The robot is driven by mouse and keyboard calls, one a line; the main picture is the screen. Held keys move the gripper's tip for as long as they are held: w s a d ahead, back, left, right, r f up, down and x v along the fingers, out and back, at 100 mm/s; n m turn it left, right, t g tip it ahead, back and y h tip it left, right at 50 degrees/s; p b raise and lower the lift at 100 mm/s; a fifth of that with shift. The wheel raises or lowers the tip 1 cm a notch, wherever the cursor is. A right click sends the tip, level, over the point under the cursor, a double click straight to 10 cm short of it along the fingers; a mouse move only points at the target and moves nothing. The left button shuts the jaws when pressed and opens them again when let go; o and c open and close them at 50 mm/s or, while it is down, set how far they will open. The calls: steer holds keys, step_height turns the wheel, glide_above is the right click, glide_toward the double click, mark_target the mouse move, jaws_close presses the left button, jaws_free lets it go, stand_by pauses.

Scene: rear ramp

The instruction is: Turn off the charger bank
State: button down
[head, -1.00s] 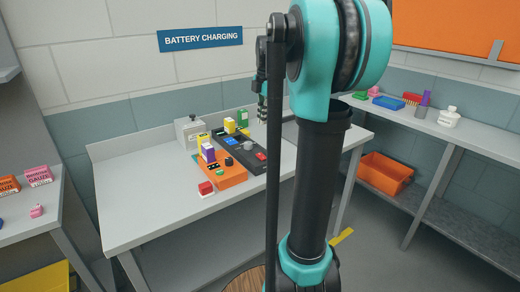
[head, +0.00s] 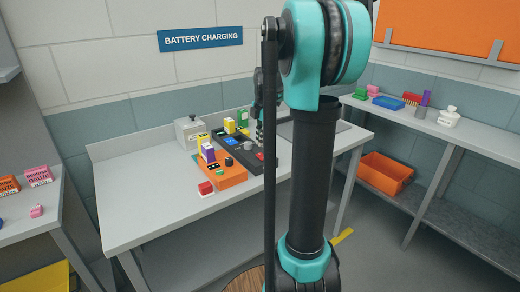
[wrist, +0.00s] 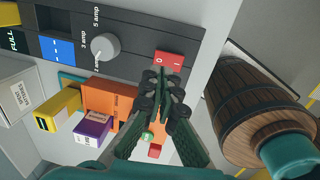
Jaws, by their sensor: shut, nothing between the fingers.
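The charger bank (head: 229,148) is a long black unit on the grey table. In the wrist view its dark panel (wrist: 130,20) carries a grey dial (wrist: 105,46) with amp marks, a blue display (wrist: 57,50) and a red rocker switch (wrist: 169,60) marked O and I. The red switch also shows in the head view (head: 261,156). My gripper (head: 260,143) is shut and empty over the switch end of the bank. In the wrist view its fingertips (wrist: 165,76) overlap the near edge of the switch. I cannot tell whether they touch it, or which side is pressed.
An orange unit (head: 232,177) with yellow and purple packs stands in front of the bank. A red block (head: 206,187) lies near it. A grey box (head: 189,131) stands behind. A wooden barrel (wrist: 255,100) stands beside the table. The table's left part is clear.

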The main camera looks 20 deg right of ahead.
mark_target(260, 155)
steer(key=shift+w+a+f, duration=0.1)
steer(key=shift+w+f, duration=0.05)
steer(key=shift+f, duration=0.9)
steer(key=shift+w+f, duration=0.1)
steer(key=shift+f, duration=0.95)
steer(key=shift+w+f, duration=0.15)
steer(key=shift+f, duration=0.1)
steer(key=shift+s+d+r, duration=0.2)
steer(key=shift+s, duration=0.55)
